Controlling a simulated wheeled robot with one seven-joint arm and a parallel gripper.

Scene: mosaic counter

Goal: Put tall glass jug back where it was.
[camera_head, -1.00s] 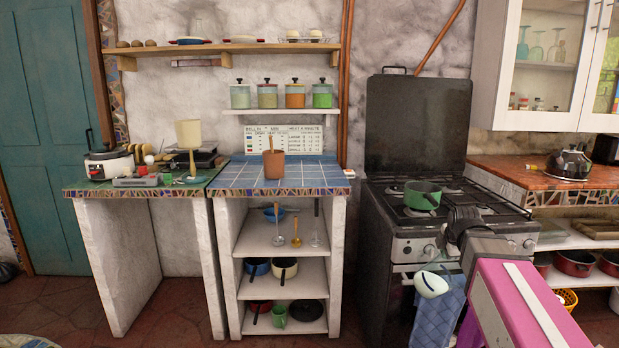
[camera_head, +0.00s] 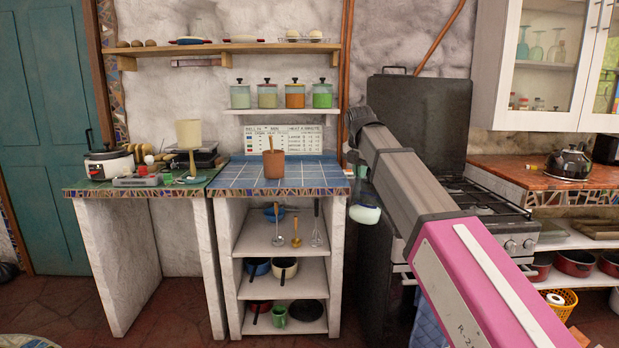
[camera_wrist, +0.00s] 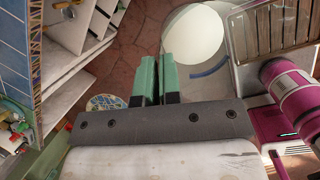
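The tall glass jug (camera_head: 365,214) is clear with a pale white lower part. It hangs below my gripper (camera_head: 356,160) in the head view, just right of the blue tiled counter and in front of the stove's left side. In the wrist view the jug (camera_wrist: 196,36) shows as a pale round shape within clear glass beyond the fingertips. The green fingers of my gripper (camera_wrist: 158,66) are close together and shut on the jug. Which part of it they grip is hard to make out.
The blue tiled counter (camera_head: 232,180) holds a brown utensil pot (camera_head: 274,163); most of its top is clear. The green counter (camera_head: 75,190) at left is crowded. The stove (camera_head: 372,245) stands behind my arm. A jar shelf (camera_head: 282,111) hangs above the tiled counter.

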